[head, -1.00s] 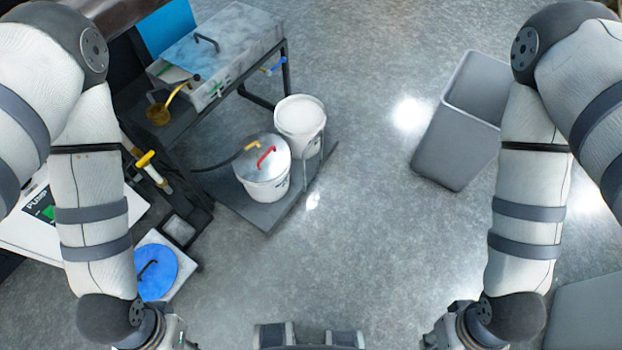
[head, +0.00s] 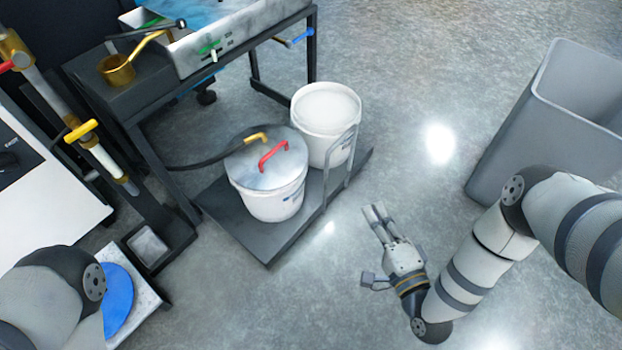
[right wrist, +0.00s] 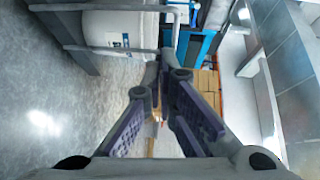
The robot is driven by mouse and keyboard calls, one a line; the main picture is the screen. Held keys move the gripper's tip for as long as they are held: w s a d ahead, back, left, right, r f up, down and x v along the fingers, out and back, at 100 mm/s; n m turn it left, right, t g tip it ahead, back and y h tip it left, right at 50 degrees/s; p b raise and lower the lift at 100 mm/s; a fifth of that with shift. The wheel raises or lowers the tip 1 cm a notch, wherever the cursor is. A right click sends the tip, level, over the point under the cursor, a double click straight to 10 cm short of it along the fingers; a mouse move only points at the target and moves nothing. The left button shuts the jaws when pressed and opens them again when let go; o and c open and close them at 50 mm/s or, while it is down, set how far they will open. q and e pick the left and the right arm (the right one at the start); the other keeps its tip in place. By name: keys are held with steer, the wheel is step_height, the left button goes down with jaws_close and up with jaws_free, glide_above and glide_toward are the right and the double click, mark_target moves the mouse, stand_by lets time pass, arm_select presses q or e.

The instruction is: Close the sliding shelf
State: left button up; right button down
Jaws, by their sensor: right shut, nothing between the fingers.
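The sliding shelf (head: 262,243) is a dark flat platform that sticks out from under the dark-framed table. It carries a white bucket with a grey lid and red handle (head: 268,190) and a second white bucket (head: 327,118). A thin metal rail (head: 352,158) stands at its right end. My right gripper (head: 374,210) is shut and empty, to the right of the shelf and apart from it. In the right wrist view its purple-padded fingers (right wrist: 165,78) point toward the rail and a white bucket (right wrist: 118,28). My left gripper is out of view; only part of that arm shows.
A large grey bin (head: 560,130) stands at the right. Open floor lies between it and the shelf. A black hose runs to the lidded bucket. A yellow-handled pump (head: 82,131) and a blue round lid (head: 118,295) are at the left.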

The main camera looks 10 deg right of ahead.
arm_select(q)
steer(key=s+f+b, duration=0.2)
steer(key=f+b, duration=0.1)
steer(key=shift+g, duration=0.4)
arm_select(e)
steer(key=w+a+t, duration=0.1)
steer(key=w+a, duration=0.2)
steer(key=w, duration=1)
steer(key=shift+w+a+r+m, duration=0.15)
steer(key=shift+w+r+m, duration=0.1)
steer(key=shift+w+m, duration=0.1)
